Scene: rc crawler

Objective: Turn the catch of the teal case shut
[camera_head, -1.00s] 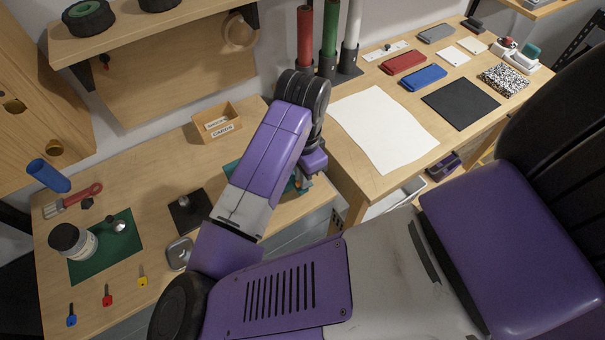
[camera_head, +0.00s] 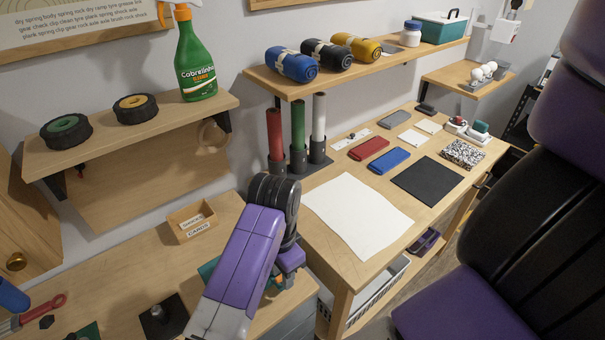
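A teal box-like case (camera_head: 440,29) with a lighter top edge stands at the right end of the upper wall shelf; no catch can be made out on it. Another teal object (camera_head: 207,270) lies on the left bench, mostly hidden behind my arm; I cannot tell whether it is a case or a mat. My gripper (camera_head: 284,280) points down over the right part of this teal object, near the bench's right edge. Its fingers are small and partly hidden, so I cannot tell whether they are open, or whether they touch anything.
A small labelled wooden box (camera_head: 192,222) stands behind my arm on the left bench. Red, green and white tubes stand upright at the back. The right bench holds a white sheet (camera_head: 358,215), a black mat (camera_head: 428,180) and red and blue cases. A spray bottle (camera_head: 195,65) stands on the left shelf.

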